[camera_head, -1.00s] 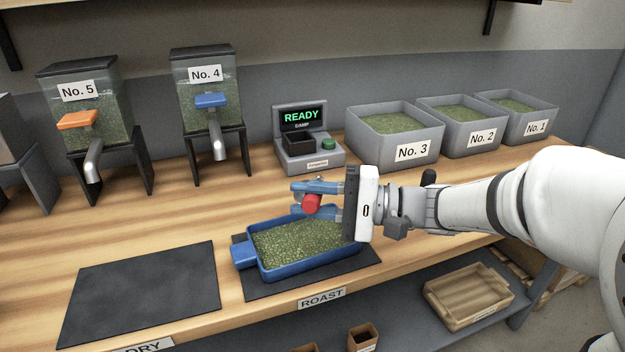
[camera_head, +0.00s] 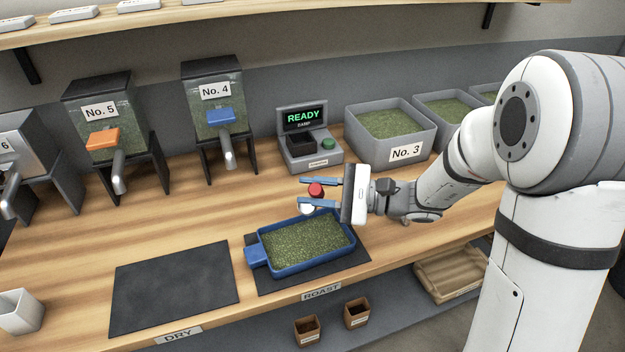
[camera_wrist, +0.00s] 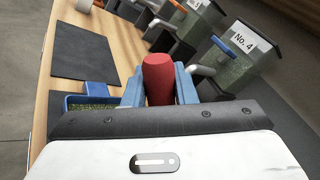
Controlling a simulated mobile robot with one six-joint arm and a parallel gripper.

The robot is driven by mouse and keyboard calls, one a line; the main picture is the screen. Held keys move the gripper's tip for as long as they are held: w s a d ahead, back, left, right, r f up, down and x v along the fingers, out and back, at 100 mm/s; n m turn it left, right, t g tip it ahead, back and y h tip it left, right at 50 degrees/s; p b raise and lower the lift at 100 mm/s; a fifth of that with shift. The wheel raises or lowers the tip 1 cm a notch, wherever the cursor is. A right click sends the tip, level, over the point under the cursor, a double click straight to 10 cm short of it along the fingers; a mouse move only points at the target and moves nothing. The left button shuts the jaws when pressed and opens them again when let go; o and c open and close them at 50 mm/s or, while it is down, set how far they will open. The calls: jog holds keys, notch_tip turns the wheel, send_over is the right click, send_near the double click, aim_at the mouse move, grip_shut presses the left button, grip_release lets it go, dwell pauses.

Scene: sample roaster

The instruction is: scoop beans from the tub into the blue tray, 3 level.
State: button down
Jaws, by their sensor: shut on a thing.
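My gripper (camera_head: 318,194) is shut on a red handle (camera_head: 316,190), most likely the scoop's. The handle also shows between the blue fingers in the wrist view (camera_wrist: 157,80). A small pale part shows below the handle; whether it holds beans cannot be told. The gripper is above the back edge of the blue tray (camera_head: 258,256), apart from it. The tray lies on the black ROAST mat and is spread with green beans. The grey tub No. 3 (camera_head: 404,153) stands behind and to the right, with green beans inside.
A scale (camera_head: 310,160) reading READY stands behind the gripper. Dispensers No. 4 (camera_head: 213,110) and No. 5 (camera_head: 102,135) stand at the back left. An empty black mat (camera_head: 175,290) lies left of the tray. More tubs are partly hidden behind my arm.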

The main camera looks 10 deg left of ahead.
jog(key=m+p, duration=0.1)
jog(key=p, duration=0.1)
jog(key=w+r+m+p, duration=0.1)
jog(key=shift+w+r+p, duration=0.15)
jog(key=shift+w+p, duration=0.15)
jog(key=shift+p, duration=0.05)
jog(key=shift+w+a+m+p, duration=0.1)
jog(key=shift+w+m+p, duration=0.2)
jog(key=shift+m+p, duration=0.3)
jog(key=w+m+p, duration=0.1)
jog(key=m+p, duration=0.1)
jog(key=w+f+m+p, duration=0.1)
jog(key=m+p, duration=0.1)
jog(key=shift+w+a+p, duration=0.1)
jog(key=shift+w+p, duration=0.2)
jog(key=shift+w, duration=0.1)
jog(key=shift+w+f+m, duration=0.15)
jog(key=shift+f+m, duration=0.05)
jog(key=shift+m, duration=0.2)
